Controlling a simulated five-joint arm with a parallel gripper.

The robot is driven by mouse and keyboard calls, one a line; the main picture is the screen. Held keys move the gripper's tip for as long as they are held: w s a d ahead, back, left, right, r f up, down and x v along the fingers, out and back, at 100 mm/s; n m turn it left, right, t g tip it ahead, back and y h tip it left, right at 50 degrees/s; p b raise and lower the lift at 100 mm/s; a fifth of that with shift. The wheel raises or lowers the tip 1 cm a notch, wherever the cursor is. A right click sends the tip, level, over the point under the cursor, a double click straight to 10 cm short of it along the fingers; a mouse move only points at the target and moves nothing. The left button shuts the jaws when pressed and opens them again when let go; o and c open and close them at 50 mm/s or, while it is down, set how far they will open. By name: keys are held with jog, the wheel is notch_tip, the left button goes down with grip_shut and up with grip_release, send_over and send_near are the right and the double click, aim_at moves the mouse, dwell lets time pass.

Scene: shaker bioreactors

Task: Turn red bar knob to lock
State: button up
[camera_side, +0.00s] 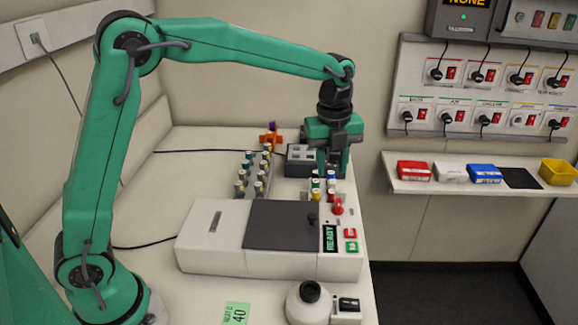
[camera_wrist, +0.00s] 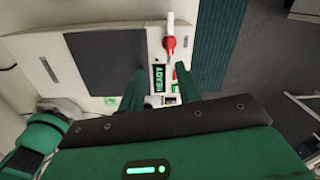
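The red bar knob (camera_side: 338,207) stands on the right end of the white shaker unit's top, just above the READY display (camera_side: 329,238). In the wrist view the red knob (camera_wrist: 169,43) lies beyond the fingertips, with a white upright piece (camera_wrist: 170,19) at its far side. My gripper (camera_side: 332,168) points down behind the knob in the side view, above some capped vials. In the wrist view my gripper (camera_wrist: 160,78) shows two green fingers spread apart with nothing between them. The fingers are not touching the knob.
The white unit (camera_side: 210,252) has a dark lid (camera_side: 283,226) and red and green buttons (camera_side: 350,240). Racks of capped vials (camera_side: 250,178) stand behind it. A round white device (camera_side: 308,300) stands in front. A shelf (camera_side: 470,187) with coloured boxes is at the right.

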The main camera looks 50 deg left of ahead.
aim_at(339, 202)
jog(key=shift+w+d+f+m, duration=0.35)
jog(key=shift+w+f+m, duration=0.15)
jog(key=shift+f+m, duration=0.1)
jog(key=shift+w+d+f+m, duration=0.3)
jog(key=shift+w+f+m, duration=0.2)
jog(key=shift+f+m, duration=0.1)
jog(key=shift+f, duration=0.15)
jog(key=shift+f, duration=3.8)
grip_shut()
